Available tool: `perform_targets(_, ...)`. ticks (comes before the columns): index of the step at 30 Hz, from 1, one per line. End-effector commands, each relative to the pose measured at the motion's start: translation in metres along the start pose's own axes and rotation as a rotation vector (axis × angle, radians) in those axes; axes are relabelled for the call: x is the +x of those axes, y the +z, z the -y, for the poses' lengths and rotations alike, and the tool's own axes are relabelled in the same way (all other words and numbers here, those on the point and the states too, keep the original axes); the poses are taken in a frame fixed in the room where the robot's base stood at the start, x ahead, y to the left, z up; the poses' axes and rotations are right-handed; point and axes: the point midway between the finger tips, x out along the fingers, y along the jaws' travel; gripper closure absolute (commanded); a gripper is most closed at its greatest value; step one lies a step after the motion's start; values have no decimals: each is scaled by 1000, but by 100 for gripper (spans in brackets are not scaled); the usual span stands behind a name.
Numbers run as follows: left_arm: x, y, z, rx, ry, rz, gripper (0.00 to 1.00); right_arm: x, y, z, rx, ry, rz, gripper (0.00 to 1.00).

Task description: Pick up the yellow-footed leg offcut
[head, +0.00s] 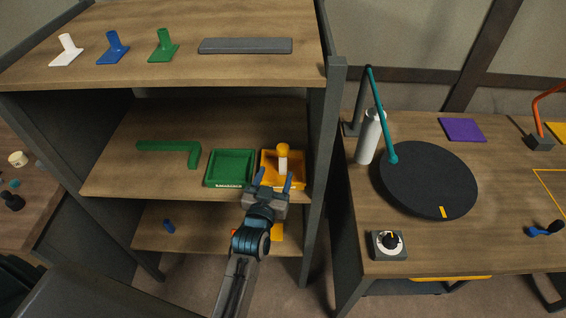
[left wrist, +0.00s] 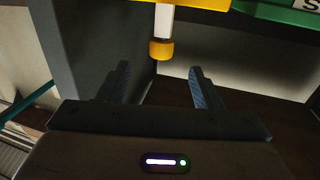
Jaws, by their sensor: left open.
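The leg offcut (head: 283,162) is a short white post with a yellow foot at its upper end. It stands upright in the yellow tray (head: 268,181) on the middle shelf. My left gripper (head: 274,178) is open and empty, in front of the tray and below the yellow foot in the head view. In the left wrist view the white and yellow offcut (left wrist: 162,45) lies beyond the open fingertips (left wrist: 160,75), lined up roughly with the gap and apart from both fingers. The tray's edge (left wrist: 195,4) shows at the top there. My right gripper is not in view.
A green tray (head: 230,168) stands just left of the yellow one, and a green angled piece (head: 170,148) lies farther left. A dark shelf post (head: 320,150) rises close on the right. A blue piece (head: 169,227) lies on the lower shelf.

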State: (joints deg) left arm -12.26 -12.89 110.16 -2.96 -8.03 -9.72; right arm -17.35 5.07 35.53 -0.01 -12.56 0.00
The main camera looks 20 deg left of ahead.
Motion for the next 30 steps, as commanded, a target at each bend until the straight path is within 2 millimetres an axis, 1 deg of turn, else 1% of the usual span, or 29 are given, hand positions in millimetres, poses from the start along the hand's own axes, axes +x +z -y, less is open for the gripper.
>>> perform_targets(1, 5, 1, -1, 0, -1, -11, 41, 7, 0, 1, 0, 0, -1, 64)
perform_targets(6, 26, 3, 0, -1, -1, -15, 41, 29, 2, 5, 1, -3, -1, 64)
perform_targets(9, 40, 2, 0, 0, -1, -14, 41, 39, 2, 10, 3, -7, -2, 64)
perform_targets(12, 50, 1, 0, 1, -1, -12, 41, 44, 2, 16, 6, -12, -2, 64)
perform_targets(15, 55, -1, 0, 0, -2, -11, 41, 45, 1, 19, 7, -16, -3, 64)
perform_targets(19, 62, 2, 0, -1, -1, -10, 41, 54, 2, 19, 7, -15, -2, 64)
perform_targets(25, 87, 7, 3, 0, -2, -13, 41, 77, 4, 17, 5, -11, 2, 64)
perform_targets(27, 96, 6, 3, 1, -1, -11, 41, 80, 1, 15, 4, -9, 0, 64)
perform_targets(30, 104, 4, 3, 0, -1, -10, 41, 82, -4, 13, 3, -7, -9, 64)
